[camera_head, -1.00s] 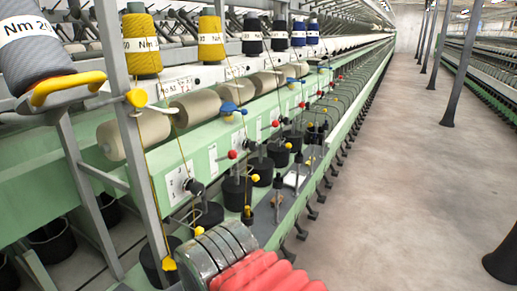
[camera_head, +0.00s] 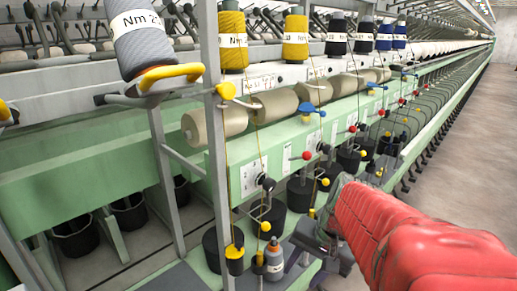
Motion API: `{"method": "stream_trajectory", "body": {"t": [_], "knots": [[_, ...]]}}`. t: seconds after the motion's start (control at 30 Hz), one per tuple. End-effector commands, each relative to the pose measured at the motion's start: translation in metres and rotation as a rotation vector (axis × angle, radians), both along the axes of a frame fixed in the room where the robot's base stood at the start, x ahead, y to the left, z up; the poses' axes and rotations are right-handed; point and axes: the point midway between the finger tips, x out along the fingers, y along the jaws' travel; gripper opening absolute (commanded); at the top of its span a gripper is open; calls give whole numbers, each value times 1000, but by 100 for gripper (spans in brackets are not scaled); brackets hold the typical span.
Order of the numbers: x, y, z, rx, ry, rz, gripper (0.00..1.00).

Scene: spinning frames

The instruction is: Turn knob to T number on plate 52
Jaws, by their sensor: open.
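A white plate (camera_head: 251,178) with small dark markings sits on the green machine front, left of centre. A dark knob (camera_head: 267,184) is at its lower right side. A small label plate (camera_head: 262,82) hangs on the white rail above; its number is too small to read surely. More white plates with knobs (camera_head: 322,147) continue along the machine to the right. My red arm comes in from the lower right, and my gripper (camera_head: 314,242) is low, right of and below the nearest knob. It is open and apart from the knob; its fingers are hard to make out.
Dark round pots (camera_head: 268,216) stand below the plates. A small bottle (camera_head: 273,260) stands near my gripper. A grey upright post (camera_head: 212,130) is left of the plate. Yellow and red balls stick out on rods. The floor aisle (camera_head: 470,150) at right is clear.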

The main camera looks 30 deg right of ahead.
Motion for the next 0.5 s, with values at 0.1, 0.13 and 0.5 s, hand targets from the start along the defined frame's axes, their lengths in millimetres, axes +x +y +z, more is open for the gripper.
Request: {"method": "stream_trajectory", "body": {"t": [0.1,0.13,0.5], "knots": [[6,-24,-4,119,8,-163,43],[8,-30,-5,152,8,-205,43],[40,-119,8,641,-66,-750,43]]}}
